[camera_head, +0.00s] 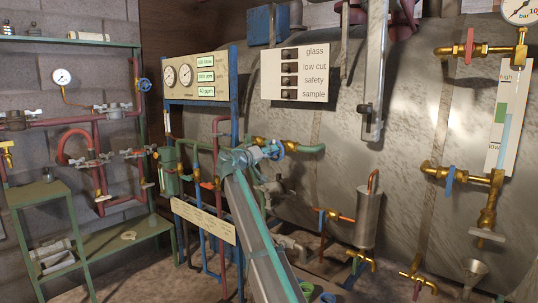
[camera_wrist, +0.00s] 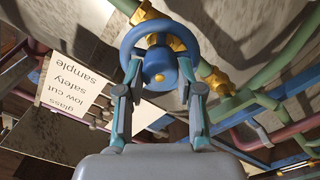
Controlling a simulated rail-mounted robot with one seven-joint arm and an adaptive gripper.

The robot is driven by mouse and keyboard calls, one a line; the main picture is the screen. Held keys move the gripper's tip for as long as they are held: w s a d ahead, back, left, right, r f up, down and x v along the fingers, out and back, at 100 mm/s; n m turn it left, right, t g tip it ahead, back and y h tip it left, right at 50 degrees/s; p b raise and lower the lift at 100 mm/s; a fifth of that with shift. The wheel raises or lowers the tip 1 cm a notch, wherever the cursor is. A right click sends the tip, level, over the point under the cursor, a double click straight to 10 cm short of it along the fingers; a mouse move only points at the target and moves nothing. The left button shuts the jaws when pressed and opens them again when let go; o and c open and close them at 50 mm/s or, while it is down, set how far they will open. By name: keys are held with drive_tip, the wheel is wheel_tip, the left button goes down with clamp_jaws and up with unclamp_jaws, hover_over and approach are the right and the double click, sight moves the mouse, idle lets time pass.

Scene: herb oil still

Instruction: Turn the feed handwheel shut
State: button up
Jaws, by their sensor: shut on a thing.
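A blue handwheel (camera_head: 277,149) sits on a green pipe with brass fittings in front of the big metal tank. In the wrist view the handwheel (camera_wrist: 129,42) is a blue ring with a blue hub and a yellow centre cap. My gripper (camera_wrist: 161,79) reaches up to it from below, one finger on each side of the hub. The fingers are closed on the wheel; their exact contact points are hard to make out. In the head view my gripper (camera_head: 257,155) and arm cover part of the pipework behind. No label naming this wheel is readable.
Green pipe (camera_head: 310,149) runs right of the wheel to the tank. A white label panel (camera_head: 294,72) hangs above, and a gauge board (camera_head: 197,75) stands left. A metal cylinder (camera_head: 368,216) hangs to the right. Another blue handwheel (camera_head: 144,85) is on the red pipes at left.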

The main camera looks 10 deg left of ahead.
drive_tip(key=o, duration=1.1)
drive_tip(key=shift+o, duration=0.2)
drive_tip(key=v, duration=1.2)
